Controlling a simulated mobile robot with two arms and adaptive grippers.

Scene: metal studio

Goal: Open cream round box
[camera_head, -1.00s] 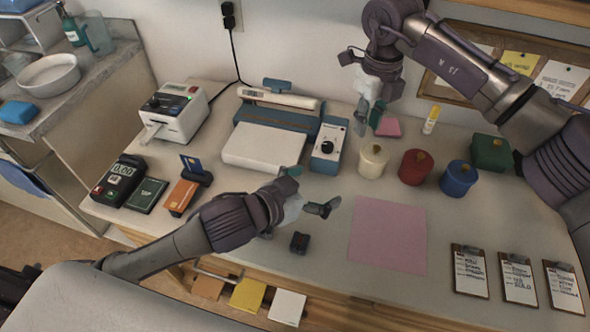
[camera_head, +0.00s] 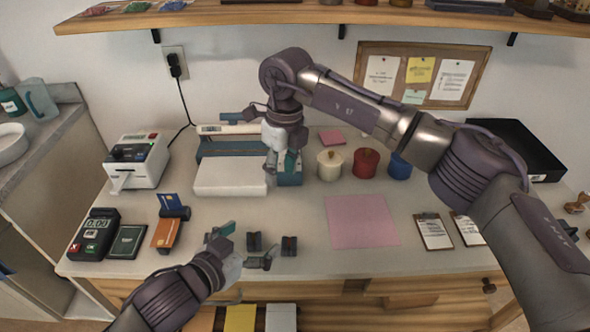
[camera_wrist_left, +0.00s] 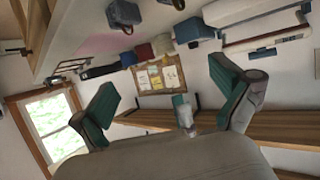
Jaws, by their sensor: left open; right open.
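The cream round box (camera_head: 331,165) stands upright on the table, left of a red round box, with its lid and small gold knob (camera_head: 330,154) on top. It appears upside down and small in the left wrist view (camera_wrist_left: 162,44). My right gripper (camera_head: 281,163) is open and empty, pointing down to the left of the cream box, over the blue device, and apart from the box.
The red round box (camera_head: 366,162) and blue round box (camera_head: 400,166) stand right of the cream one. The pink mat (camera_head: 361,221) lies in front with free room on it. The white-and-blue machine (camera_head: 230,176) is to the left. My right arm crosses above the table's right side.

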